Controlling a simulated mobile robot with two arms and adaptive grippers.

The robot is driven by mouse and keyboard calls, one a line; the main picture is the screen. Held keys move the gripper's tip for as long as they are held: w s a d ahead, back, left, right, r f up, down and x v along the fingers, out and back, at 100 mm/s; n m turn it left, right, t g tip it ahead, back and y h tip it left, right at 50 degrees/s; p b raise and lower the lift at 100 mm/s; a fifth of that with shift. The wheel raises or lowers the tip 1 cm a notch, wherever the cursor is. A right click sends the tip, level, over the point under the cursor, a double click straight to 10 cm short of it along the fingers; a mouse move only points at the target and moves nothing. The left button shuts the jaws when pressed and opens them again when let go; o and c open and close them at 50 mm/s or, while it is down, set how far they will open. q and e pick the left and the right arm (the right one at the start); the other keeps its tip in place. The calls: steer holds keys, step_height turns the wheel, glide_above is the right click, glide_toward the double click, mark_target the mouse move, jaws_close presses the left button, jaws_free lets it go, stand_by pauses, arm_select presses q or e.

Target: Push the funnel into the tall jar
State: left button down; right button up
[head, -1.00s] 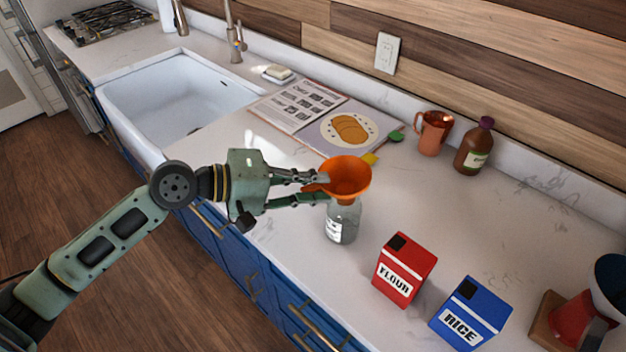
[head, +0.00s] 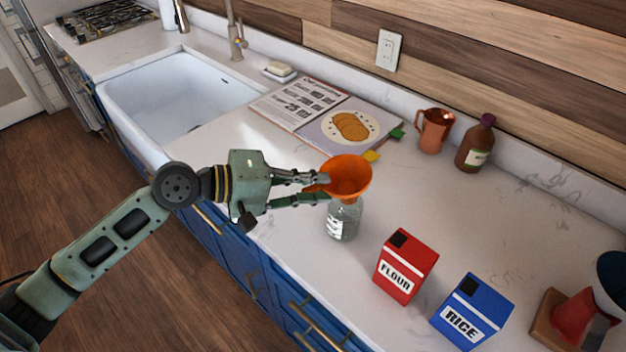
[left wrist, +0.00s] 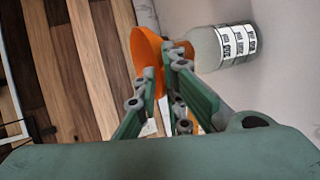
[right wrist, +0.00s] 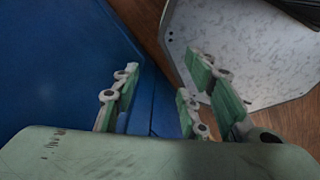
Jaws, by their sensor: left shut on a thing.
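The orange funnel (head: 350,171) is upright over the mouth of the clear tall jar (head: 343,223), which stands upright on the counter and bears a white label. My left gripper (head: 323,186) comes in from the left and is shut on the funnel's side. In the left wrist view, the funnel (left wrist: 146,48) lies beyond the fingers (left wrist: 168,62), and the jar (left wrist: 226,45) is to its right. The fingers hide the spout there, so I cannot tell how deep it sits. My right gripper (right wrist: 165,82) is open and empty, beside a blue surface.
A red flour box (head: 407,267) and a blue rice box (head: 472,312) stand right of the jar. An open cookbook (head: 330,118), a copper mug (head: 434,130) and a brown bottle (head: 475,145) are behind. The sink (head: 180,95) is at left. Counter between jar and bottle is clear.

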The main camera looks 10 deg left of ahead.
arm_select(q)
steer(key=shift+s+f, duration=0.1)
steer(key=shift+f, duration=0.2)
steer(key=c, duration=2.1)
jaws_free()
steer(key=o, duration=0.8)
steer(key=shift+r, duration=0.15)
steer(key=shift+r, duration=0.15)
step_height(320, 180, up, 7)
steer(key=p, duration=0.7)
